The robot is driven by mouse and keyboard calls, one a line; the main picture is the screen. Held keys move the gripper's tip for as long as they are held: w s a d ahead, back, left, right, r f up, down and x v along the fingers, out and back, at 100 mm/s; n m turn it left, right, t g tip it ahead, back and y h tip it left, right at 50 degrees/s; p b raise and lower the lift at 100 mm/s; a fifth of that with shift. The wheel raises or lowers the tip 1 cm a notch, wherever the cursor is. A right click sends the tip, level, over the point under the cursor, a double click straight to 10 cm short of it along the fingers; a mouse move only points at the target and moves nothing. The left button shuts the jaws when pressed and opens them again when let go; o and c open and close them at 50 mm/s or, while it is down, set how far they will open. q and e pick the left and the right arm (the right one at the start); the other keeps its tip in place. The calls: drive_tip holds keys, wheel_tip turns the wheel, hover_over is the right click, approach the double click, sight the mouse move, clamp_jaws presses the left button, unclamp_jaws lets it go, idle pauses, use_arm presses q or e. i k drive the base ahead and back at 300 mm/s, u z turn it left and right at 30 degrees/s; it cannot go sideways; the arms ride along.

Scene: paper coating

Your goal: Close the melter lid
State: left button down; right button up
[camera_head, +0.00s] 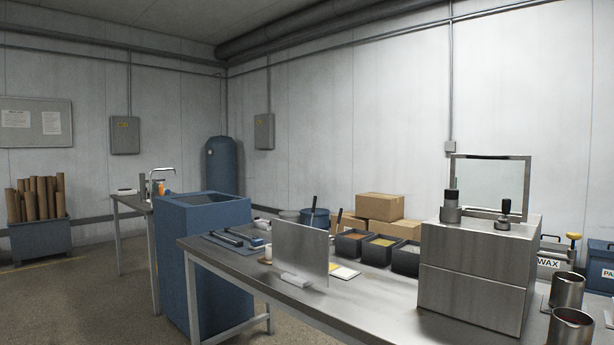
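A brushed steel box (470,275), which looks like the melter, stands on the right part of the steel table. A metal-framed glass panel (490,185) stands upright at the back of its top and looks like a raised lid. A grey cylindrical fitting (451,208) and a black knob (504,212) stand on the box top in front of the panel. I cannot tell how the panel is joined to the box. Neither of my grippers is in view.
The steel table (370,305) holds an upright metal plate (300,250), black trays (380,248) and steel cups (568,290) at the right front. Cardboard boxes (380,207) sit behind. A blue open-topped bin (205,270) stands at the table's left.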

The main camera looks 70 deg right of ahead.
sight(528, 159)
drive_tip(key=z, duration=2.15)
